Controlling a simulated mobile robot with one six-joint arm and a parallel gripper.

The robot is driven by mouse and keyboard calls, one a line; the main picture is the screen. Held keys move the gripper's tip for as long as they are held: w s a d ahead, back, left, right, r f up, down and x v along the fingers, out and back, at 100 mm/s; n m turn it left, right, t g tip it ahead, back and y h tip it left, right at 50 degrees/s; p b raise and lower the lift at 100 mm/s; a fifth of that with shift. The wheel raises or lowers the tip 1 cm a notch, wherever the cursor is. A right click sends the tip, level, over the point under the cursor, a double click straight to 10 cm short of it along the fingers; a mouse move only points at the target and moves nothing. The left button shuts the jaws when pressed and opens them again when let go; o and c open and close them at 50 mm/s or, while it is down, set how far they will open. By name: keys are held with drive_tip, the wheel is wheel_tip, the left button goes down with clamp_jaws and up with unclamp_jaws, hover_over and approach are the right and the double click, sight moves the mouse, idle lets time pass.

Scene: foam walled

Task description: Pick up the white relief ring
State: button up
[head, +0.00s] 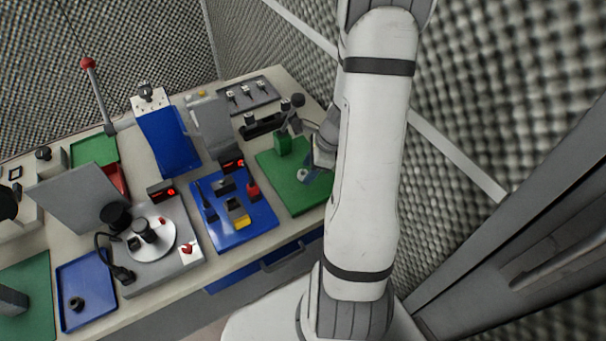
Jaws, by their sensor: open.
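A small pale ring-like piece (302,174), which looks like the white relief ring, lies on the green mat (289,197) at the right end of the bench. It is too small for its relief to be made out. My gripper (313,173) is low over the same mat, just right of the pale piece, with its jaws open. My arm hides part of the gripper and the mat's right edge. I cannot tell whether a finger touches the piece.
A green block (283,145) with a dark-knobbed stand is close behind the gripper. A blue tray (236,222) with several small parts lies to the left. A grey turntable unit (186,262) stands farther left. Grey foam walls (480,110) rise behind and right.

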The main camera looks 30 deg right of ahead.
drive_tip(key=shift+a+f, duration=0.2)
drive_tip(key=shift+f, duration=0.25)
clamp_jaws()
